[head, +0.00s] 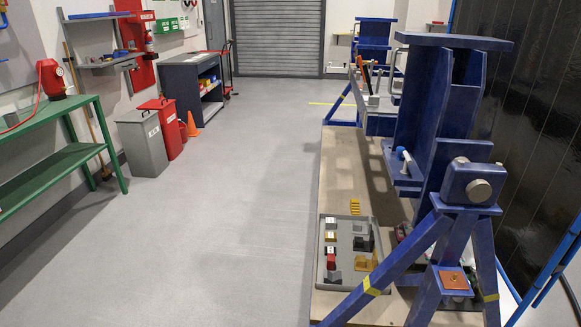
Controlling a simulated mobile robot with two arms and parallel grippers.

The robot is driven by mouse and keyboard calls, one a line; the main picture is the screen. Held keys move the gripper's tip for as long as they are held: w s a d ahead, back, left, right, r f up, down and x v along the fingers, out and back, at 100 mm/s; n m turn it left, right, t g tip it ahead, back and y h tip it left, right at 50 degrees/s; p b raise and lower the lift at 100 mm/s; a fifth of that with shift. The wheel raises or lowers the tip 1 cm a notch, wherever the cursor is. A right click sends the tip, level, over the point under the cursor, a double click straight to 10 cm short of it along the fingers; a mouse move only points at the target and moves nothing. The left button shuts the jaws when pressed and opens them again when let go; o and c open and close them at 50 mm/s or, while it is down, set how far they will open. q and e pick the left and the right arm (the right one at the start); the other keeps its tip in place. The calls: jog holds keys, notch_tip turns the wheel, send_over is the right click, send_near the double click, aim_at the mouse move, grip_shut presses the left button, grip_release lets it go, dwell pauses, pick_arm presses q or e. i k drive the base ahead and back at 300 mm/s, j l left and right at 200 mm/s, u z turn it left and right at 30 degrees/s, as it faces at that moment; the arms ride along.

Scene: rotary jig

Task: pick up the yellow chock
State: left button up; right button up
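A yellow ridged block (355,206), which looks like the yellow chock, sits on the wooden platform just beyond the far edge of a grey tray (322,262). It is small in the head view, so its exact shape is hard to tell. The tray also holds a yellow-brown block (366,262) at its right side, a red piece (331,258) and several grey and dark pieces. Neither of my grippers shows in the head view.
The blue rotary jig (440,130) stands on the wooden platform (338,170), its slanted leg (392,268) close to the tray. The grey floor (220,220) left of the platform is clear. A green bench (50,175), bins (142,145) and an orange cone (192,125) line the left wall.

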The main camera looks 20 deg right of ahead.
aim_at(355, 203)
jog(key=z, duration=1.2)
jog(key=i+j+u, duration=0.15)
jog(key=j, duration=0.3)
jog(key=i+j+u, duration=0.15)
jog(key=j, duration=0.25)
jog(key=i+j+u, duration=0.2)
jog(key=j, duration=0.2)
jog(key=i+j+u, duration=0.15)
jog(key=j, duration=0.2)
jog(key=i+j+z, duration=0.1)
jog(key=i, duration=0.4)
jog(key=i+j+z, duration=0.1)
jog(key=i+j, duration=0.2)
jog(key=i, duration=0.2)
jog(key=i+j+z, duration=0.1)
jog(key=i+j, duration=0.15)
jog(key=i, duration=0.25)
jog(key=i+z, duration=0.15)
jog(key=i, duration=2)
jog(key=i+j+z, duration=0.1)
jog(key=i+z, duration=0.15)
jog(key=i, duration=0.25)
jog(key=i+j+z, duration=0.3)
jog(key=i, duration=0.2)
jog(key=l, duration=0.1)
